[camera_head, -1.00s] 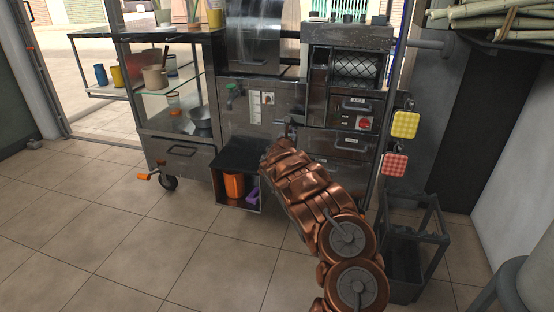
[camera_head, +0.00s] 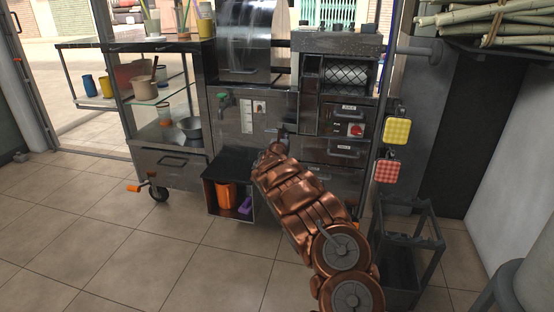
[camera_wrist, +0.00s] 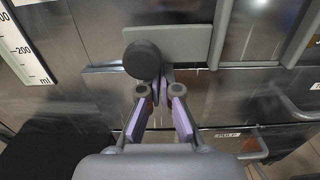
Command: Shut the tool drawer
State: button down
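The steel press cabinet has labelled drawers on its right side. An upper drawer (camera_head: 338,110) and a lower drawer (camera_head: 332,149) have bar handles; their labels are too small to read. In the wrist view, a drawer whose label starts with T (camera_wrist: 311,86) is at the right edge, and a drawer marked PULP (camera_wrist: 228,134) is below it. I cannot tell how far each drawer stands out. My gripper (camera_wrist: 159,90) has its purple fingers converging, apparently shut and empty, before the cabinet front. In the head view its tip is mostly hidden by my copper arm, left of the lower drawer.
A dark round knob (camera_wrist: 142,60) is close in front of my fingers. A black open box (camera_head: 232,166) with an orange item stands left of my arm. A grey frame bin (camera_head: 402,270) stands at right. Yellow (camera_head: 396,131) and red (camera_head: 388,171) pads hang beside the cabinet. Floor at left is clear.

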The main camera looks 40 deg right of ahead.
jog(key=f+p+v, duration=0.1)
jog(key=v, duration=1.2)
jog(key=shift+p, duration=0.3)
jog(key=shift+s+a, duration=0.15)
